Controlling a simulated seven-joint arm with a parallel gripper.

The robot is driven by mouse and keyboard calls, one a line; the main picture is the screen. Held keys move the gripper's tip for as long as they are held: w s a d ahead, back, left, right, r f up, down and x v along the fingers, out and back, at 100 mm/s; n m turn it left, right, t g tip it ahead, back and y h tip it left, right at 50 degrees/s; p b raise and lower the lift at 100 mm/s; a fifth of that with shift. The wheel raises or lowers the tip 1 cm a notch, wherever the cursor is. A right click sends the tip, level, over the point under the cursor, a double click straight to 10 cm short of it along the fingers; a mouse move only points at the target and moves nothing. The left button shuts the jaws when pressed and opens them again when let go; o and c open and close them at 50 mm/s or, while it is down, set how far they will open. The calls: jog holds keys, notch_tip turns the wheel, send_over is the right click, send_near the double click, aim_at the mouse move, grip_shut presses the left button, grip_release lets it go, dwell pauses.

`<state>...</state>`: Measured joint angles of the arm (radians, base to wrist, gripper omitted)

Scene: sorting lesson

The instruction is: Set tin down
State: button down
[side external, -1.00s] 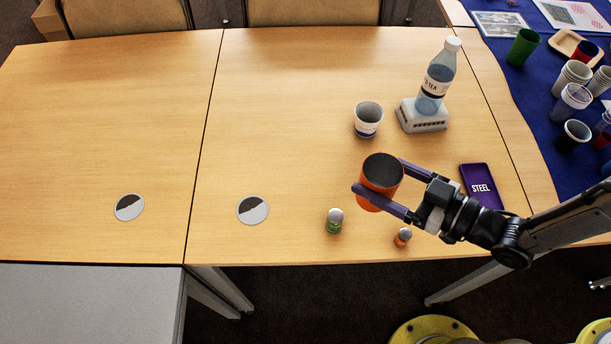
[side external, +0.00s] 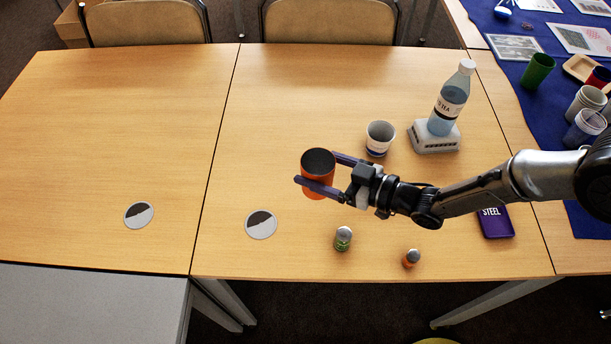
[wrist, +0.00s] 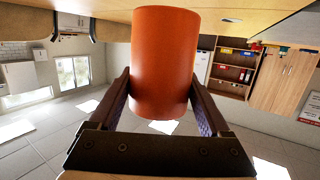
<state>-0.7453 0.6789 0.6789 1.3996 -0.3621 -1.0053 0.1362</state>
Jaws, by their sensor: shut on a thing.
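The tin is an orange cylinder (side external: 317,184) with a dark top, held upright in the side external view. It also fills the middle of the wrist view (wrist: 165,62). My gripper (side external: 318,183) is shut on the tin, one purple finger on each side of it. The tin looks to be above the table (side external: 120,110), though its exact height is hard to tell. Its underside is hidden in the side external view.
Round discs (side external: 261,224) and (side external: 139,215) lie to the left. The left table is clear.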

aim_at(307, 169)
jog(key=w+a+f, duration=0.2)
jog(key=f, duration=0.1)
jog(key=shift+a+f, duration=0.15)
jog(key=shift+w+a+f, duration=0.1)
jog(key=shift+f, duration=1.55)
jog(key=shift+f, duration=0.15)
grip_release()
jog(key=shift+f, duration=0.1)
jog(key=shift+d+r, duration=0.2)
jog(key=shift+d, duration=0.05)
jog(key=v, duration=1.1)
jog(key=shift+s+d, duration=0.25)
jog(key=shift+d, duration=0.05)
